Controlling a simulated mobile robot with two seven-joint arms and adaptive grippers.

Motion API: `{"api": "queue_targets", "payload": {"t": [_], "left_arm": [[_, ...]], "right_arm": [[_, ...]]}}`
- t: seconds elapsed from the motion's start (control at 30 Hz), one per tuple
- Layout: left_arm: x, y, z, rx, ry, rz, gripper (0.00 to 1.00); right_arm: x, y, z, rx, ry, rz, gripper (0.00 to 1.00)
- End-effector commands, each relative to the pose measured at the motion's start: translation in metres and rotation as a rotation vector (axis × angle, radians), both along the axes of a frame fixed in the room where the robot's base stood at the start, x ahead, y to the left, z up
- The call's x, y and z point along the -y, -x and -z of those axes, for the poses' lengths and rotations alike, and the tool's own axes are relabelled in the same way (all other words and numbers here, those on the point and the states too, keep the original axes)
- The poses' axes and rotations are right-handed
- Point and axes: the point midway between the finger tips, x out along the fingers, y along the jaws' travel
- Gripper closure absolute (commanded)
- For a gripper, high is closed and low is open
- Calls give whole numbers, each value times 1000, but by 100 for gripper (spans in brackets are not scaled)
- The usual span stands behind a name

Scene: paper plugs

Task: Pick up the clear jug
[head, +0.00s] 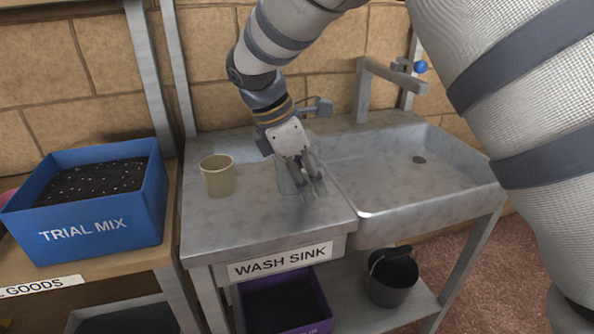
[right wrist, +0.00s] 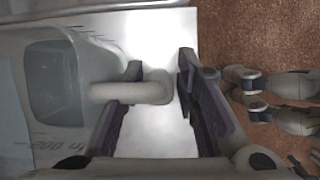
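The clear jug (head: 287,179) stands on the metal counter left of the sink basin, partly hidden behind my right gripper (head: 312,182). In the right wrist view the see-through jug (right wrist: 65,85) fills the left side, with faint printed markings on its wall. Its thick pale handle (right wrist: 150,90) reaches from the jug into the gap between the fingers of my right gripper (right wrist: 160,105). The fingers are spread, with clear space between the handle and the right-hand finger. Contact with the left-hand finger cannot be told. My left gripper is not in view.
A beige cup (head: 217,176) stands on the counter, left of the jug. The sink basin (head: 420,180) and faucet (head: 362,90) are to the right. A blue TRIAL MIX bin (head: 90,225) is at the left. A dark bucket (head: 392,278) and purple bin (head: 322,312) are below.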

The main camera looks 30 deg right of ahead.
Motion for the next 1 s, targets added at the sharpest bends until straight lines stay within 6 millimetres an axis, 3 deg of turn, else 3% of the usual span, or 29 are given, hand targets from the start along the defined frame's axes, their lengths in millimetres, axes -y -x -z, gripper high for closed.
{"api": "queue_targets", "payload": {"t": [0.13, 0.37, 0.5, 0.83, 1.0], "left_arm": [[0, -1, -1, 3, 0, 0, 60], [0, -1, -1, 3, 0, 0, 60], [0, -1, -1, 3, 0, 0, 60], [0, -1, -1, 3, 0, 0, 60], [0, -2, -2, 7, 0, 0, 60]], "right_arm": [[8, 2, 20, 1, -1, 0, 72], [9, 2, 22, 2, 0, 0, 72], [9, 2, 22, 2, 0, 0, 100], [9, 2, 21, 4, 0, -1, 100], [9, 1, 1, 8, -1, 0, 100]]}}
